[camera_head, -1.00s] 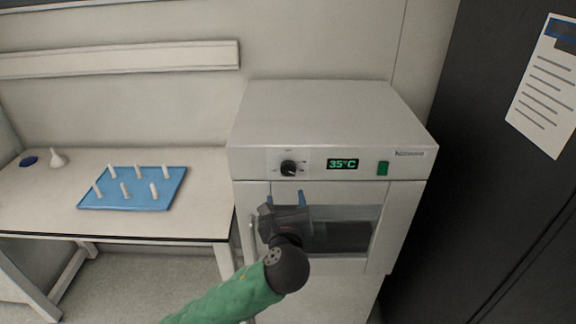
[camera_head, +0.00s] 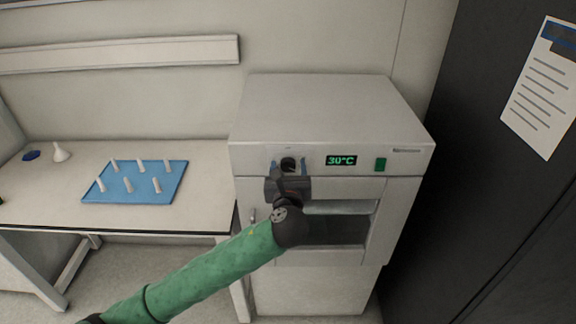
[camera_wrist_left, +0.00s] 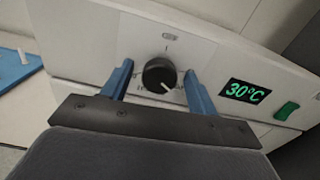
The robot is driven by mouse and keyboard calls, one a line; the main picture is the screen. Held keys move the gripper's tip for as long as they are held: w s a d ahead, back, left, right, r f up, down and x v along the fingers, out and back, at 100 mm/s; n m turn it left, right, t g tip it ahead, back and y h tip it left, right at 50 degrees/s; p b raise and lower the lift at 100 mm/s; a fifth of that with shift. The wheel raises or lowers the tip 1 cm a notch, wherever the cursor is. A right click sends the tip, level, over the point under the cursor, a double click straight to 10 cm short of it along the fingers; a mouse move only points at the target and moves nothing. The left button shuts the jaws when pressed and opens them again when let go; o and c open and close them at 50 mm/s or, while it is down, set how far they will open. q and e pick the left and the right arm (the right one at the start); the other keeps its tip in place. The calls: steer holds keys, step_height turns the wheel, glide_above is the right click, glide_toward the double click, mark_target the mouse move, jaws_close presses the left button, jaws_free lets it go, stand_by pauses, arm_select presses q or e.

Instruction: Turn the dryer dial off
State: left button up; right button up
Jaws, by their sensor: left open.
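The dryer (camera_head: 330,105) is a white box with a glass-windowed door, a green display (camera_head: 341,160) reading 30°C and a green switch (camera_head: 380,164). Its black round dial (camera_head: 288,163) is on the front panel, left of the display. In the left wrist view the dial (camera_wrist_left: 159,73) has a white pointer mark towards the lower right. My left gripper (camera_head: 288,167) is open, with one blue finger on each side of the dial. In the left wrist view the fingers (camera_wrist_left: 160,80) show gaps to the dial on both sides. My right gripper is not in view.
A white table (camera_head: 60,205) stands left of the dryer, with a blue pegged tray (camera_head: 130,195), a white funnel (camera_head: 61,153) and a small blue item (camera_head: 31,155). A dark cabinet (camera_head: 480,200) with a paper sheet (camera_head: 541,95) is close on the right.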

arm_select(q)
steer(key=shift+w, duration=0.1)
steer(key=c, duration=1)
